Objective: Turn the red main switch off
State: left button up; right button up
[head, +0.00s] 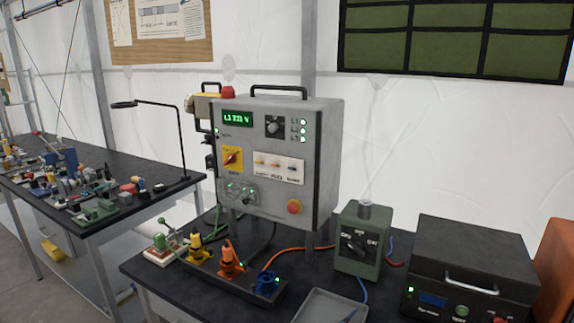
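The red main switch (231,158) is a rotary handle on a yellow plate, at the left of the grey control box's front (275,190). Its handle looks slanted; its exact position is too small to read. The box's green display (237,118) is lit with a voltage reading. Several green lamps (303,130) glow at the box's upper right. Neither of my grippers is in view, and nothing covers the switch.
A red-topped button (294,206) sits low on the box. Colored plugs (231,257) stand in front of it on the dark table. A green unit (361,240) and a black device (470,270) stand at right. A cluttered bench (90,200) is at left.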

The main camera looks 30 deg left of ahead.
aim_at(231, 158)
jog(key=u, duration=1.35)
jog(key=j, duration=0.15)
